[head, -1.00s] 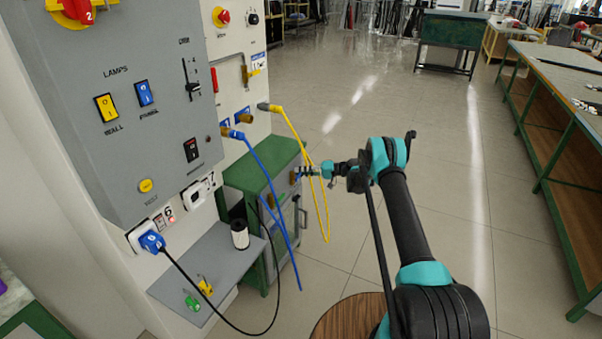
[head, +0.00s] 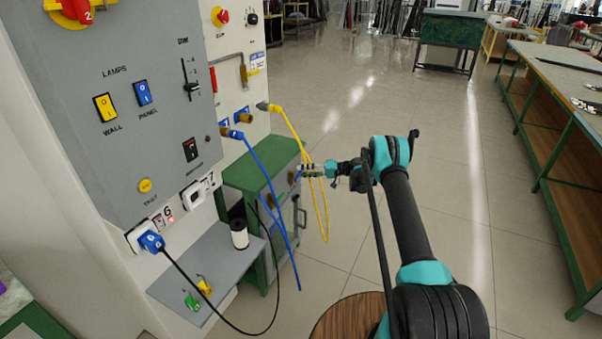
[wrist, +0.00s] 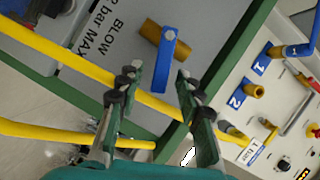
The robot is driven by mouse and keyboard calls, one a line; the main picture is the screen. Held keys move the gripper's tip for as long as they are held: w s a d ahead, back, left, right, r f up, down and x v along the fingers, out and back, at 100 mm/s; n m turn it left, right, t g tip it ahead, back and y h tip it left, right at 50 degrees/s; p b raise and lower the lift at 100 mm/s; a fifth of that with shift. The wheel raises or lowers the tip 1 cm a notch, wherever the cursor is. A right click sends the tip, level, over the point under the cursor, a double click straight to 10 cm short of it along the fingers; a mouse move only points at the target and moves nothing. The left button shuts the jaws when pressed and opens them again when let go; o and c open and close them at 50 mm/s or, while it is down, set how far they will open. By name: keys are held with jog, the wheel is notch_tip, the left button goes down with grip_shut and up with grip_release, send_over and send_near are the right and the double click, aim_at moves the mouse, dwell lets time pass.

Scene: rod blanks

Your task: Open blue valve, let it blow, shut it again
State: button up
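The blue valve is in the wrist view: its blue lever (wrist: 163,62) is attached to a brass body (wrist: 151,33) on a grey panel lettered "BLOW" and "bar MAX". The lever slants slightly down the picture, across the line of the brass body. My gripper (wrist: 158,74) is open, its two fingers on either side of the lever's lower part. I cannot tell whether they touch it. In the head view my gripper (head: 303,171) is at the face of the green-topped cabinet (head: 262,170), and largely hides the valve.
Numbered brass outlets (wrist: 254,90) are on the wall panel.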

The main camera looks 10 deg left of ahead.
jog(key=d+r, duration=0.1)
jog(key=d, duration=0.9)
jog(key=shift+r, duration=0.25)
jog(key=shift+w+d, duration=0.1)
jog(key=shift+d, duration=0.05)
jog(key=s+d+f+m+t, duration=0.2)
jog(key=s+d+m+t, duration=0.2)
jog(key=s+t, duration=0.2)
jog(key=shift+y, duration=0.3)
jog(key=x, duration=1.7)
jog(key=shift+r, duration=0.15)
grip_shut()
